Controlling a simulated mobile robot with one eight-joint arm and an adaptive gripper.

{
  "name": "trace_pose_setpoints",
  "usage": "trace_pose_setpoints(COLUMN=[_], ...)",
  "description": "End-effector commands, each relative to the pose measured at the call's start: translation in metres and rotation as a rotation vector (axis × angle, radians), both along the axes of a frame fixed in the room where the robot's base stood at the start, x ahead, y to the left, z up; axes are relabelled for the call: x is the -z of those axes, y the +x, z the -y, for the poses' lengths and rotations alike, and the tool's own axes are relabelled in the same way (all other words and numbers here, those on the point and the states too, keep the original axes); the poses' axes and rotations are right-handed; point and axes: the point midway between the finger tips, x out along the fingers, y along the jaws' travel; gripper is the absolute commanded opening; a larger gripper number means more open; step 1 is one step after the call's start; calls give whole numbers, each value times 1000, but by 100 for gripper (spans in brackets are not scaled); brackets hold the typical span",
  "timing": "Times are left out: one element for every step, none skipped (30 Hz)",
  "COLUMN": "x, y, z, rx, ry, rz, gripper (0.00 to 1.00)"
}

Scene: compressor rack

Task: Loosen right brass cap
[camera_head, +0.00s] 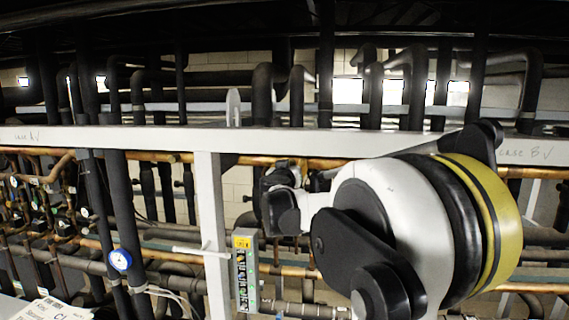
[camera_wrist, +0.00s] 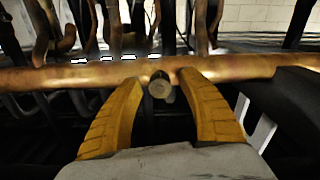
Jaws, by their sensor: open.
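In the wrist view a round brass cap (camera_wrist: 159,86) sits end-on on a horizontal copper pipe (camera_wrist: 60,77). My gripper (camera_wrist: 158,84) is open, with its two yellow fingers on the left and right of the cap. Dark gaps show between the cap and both fingers. I cannot tell how far the fingertips are from the pipe in depth. In the head view my arm's large white, black and yellow joint hides much of the pipework, and neither the cap nor my fingertips can be made out.
A white horizontal beam (camera_head: 280,141) and a white upright post (camera_head: 211,225) stand by my arm. Dark insulated pipes (camera_wrist: 112,30) rise behind the copper pipe.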

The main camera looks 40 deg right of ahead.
Motion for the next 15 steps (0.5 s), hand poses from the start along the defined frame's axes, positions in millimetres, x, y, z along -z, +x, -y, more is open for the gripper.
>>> trace_pose_setpoints(x=[0, 0, 0, 0, 0, 0, 0, 0, 0, 0, 0, 0, 0, 0, 0], y=[0, 1, 1, 0, 0, 0, 0, 0, 0, 0, 0, 0, 0, 0, 0], z=[1, 1, 1, 1, 1, 1, 0, 0, 0, 0, 0, 0, 0, 0, 0], rx=[0, 0, 0, 0, 0, 0, 0, 0, 0, 0, 0, 0, 0, 0, 0], ry=[0, 0, 0, 0, 0, 0, 0, 0, 0, 0, 0, 0, 0, 0, -1], rz=[0, 0, 0, 0, 0, 0, 0, 0, 0, 0, 0, 0, 0, 0, -1], gripper=[47, 47, 47, 47, 47, 47, 46, 37, 25, 15, 6, 0, 0, 0, 0])
